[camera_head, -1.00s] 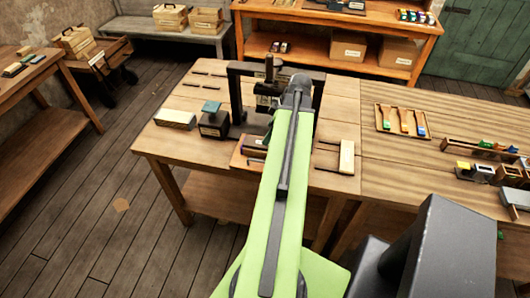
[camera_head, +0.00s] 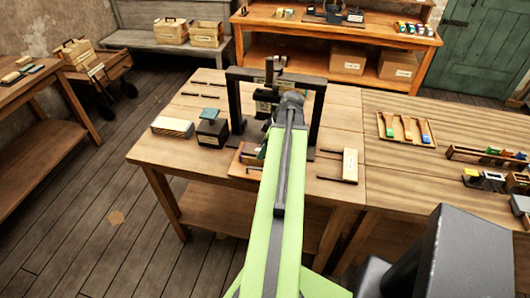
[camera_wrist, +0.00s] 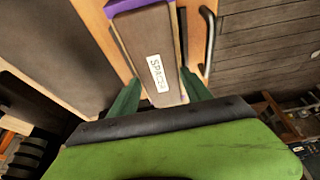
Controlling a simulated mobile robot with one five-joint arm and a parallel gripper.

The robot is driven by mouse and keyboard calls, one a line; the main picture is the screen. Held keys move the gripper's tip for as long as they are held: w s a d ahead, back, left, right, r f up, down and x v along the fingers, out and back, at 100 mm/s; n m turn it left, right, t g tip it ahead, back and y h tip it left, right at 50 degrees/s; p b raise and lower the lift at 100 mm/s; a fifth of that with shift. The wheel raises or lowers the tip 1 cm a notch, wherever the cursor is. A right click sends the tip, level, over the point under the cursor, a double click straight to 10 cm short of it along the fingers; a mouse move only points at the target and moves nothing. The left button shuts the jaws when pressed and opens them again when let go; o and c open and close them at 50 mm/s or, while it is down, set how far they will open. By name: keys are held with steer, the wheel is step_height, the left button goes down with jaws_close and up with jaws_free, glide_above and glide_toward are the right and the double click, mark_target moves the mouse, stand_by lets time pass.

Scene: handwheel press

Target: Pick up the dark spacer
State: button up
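In the wrist view a block labelled "SPACER" (camera_wrist: 147,50) has a dark brown-grey face, pale sides and a purple end. My gripper (camera_wrist: 160,76) has its two green fingers on either side of it, with the tips close to both long edges. I cannot tell whether the fingers press on it. The block appears over an orange wooden surface. In the head view my green arm reaches over the table to the small wooden tray (camera_head: 237,170) in front of the press. The arm hides my gripper and most of this tray there.
The dark press frame (camera_head: 234,103) stands just behind. A cream block with dark rods (camera_head: 350,165) lies right. A tray of coloured-ended tools (camera_head: 381,131) is farther right.

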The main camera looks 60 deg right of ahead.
steer(key=c, duration=1)
